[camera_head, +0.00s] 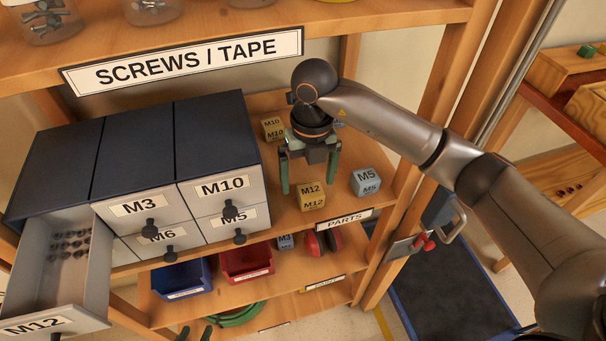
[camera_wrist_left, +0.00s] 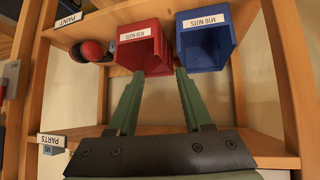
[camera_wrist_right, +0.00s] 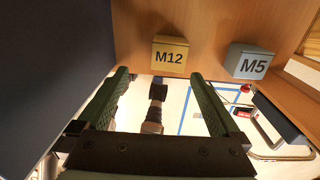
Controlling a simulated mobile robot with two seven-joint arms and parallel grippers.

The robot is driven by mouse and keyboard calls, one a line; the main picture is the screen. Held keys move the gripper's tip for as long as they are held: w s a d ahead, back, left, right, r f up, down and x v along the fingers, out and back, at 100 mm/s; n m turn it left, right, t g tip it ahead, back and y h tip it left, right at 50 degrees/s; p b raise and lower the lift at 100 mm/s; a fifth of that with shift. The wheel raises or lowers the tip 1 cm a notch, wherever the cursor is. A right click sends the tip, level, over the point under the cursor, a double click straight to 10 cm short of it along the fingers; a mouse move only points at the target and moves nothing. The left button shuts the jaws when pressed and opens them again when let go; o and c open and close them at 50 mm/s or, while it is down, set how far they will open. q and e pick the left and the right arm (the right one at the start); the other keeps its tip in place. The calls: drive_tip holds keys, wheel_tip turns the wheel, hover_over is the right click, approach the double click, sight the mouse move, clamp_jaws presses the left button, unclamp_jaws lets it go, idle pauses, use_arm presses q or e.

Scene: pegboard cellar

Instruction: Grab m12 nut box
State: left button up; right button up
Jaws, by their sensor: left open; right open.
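A small yellow box marked M12 (camera_head: 312,197) sits on the middle shelf, and it also shows in the right wrist view (camera_wrist_right: 170,54). My left gripper (camera_head: 196,331) is open and low, in front of the lower shelf. The left wrist view shows its fingertips (camera_wrist_left: 160,74) pointing at a red bin (camera_wrist_left: 142,52) and a blue bin (camera_wrist_left: 205,46) with upside-down nut labels.
A blue-grey M5 box (camera_head: 366,182) stands right of the M12 box, and a yellow M10 box (camera_head: 272,127) behind it. A dark drawer cabinet (camera_head: 218,130) fills the left, its M12 drawer (camera_head: 50,265) pulled out. Red ear muffs (camera_wrist_left: 93,50) lie near the red bin.

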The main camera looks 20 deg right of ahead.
sight(311, 190)
drive_tip(key=shift+w+d+r, duration=0.1)
drive_tip(key=shift+w+d, duration=0.25)
drive_tip(key=shift+w, duration=0.1)
drive_tip(key=shift+w+f, duration=0.1)
drive_tip(key=shift+f, duration=0.2)
drive_tip(key=shift+f+p, duration=0.3)
drive_tip(key=shift+f, duration=0.5)
wheel_tip(311, 190, down, 5)
drive_tip(key=shift+d+p, duration=0.15)
drive_tip(key=shift+p, duration=0.3)
drive_tip(key=shift+w+r, duration=0.1)
clamp_jaws()
